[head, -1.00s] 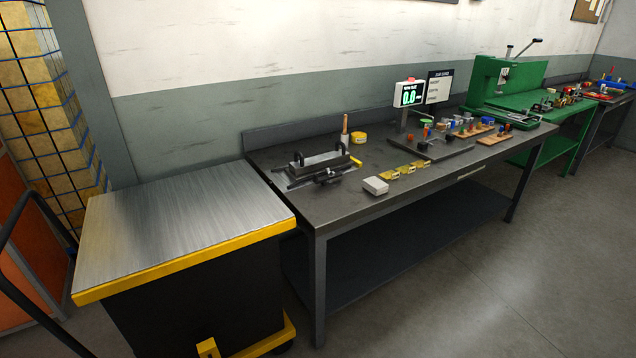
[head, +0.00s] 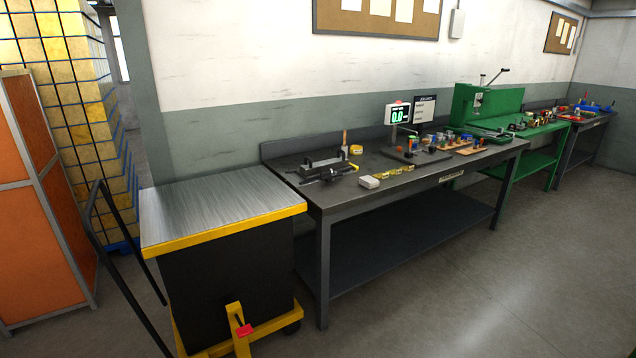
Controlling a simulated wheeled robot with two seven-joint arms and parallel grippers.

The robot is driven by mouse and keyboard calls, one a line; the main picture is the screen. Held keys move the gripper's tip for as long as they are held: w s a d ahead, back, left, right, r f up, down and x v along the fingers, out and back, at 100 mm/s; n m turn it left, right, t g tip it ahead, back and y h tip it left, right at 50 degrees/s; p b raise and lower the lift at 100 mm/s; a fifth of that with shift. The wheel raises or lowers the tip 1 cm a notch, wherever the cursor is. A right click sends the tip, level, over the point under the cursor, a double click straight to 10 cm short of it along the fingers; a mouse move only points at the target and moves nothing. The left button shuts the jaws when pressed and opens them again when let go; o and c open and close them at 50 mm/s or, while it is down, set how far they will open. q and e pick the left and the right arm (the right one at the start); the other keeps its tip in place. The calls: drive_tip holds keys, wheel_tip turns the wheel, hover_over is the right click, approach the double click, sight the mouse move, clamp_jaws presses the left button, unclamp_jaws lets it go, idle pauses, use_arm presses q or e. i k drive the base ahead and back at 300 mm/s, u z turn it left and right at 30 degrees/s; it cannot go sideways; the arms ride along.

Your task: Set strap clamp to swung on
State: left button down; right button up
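No part that I can surely name as the strap clamp stands out at this distance. A metal fixture with dark bars and handles (head: 322,166) lies at the left end of the dark workbench (head: 360,190). It may hold the clamp, but I cannot tell whether any strap is swung on or off. Small clamp-like parts (head: 520,124) on the green bench (head: 545,130) are also too small to read. Neither of my grippers is in view.
A cart with a steel top (head: 215,207) and yellow frame stands left of the dark bench. A white box (head: 369,182) and yellow pieces lie near the bench's front. The floor (head: 470,270) in front is clear.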

sight(327, 178)
drive_tip(key=u, duration=0.05)
drive_tip(key=k, duration=0.2)
drive_tip(key=z, duration=0.85)
drive_tip(key=i, duration=0.75)
drive_tip(key=z, duration=0.75)
drive_tip(key=i, duration=0.8)
drive_tip(key=u, duration=0.65)
drive_tip(key=i, duration=1)
drive_tip(key=u, duration=0.85)
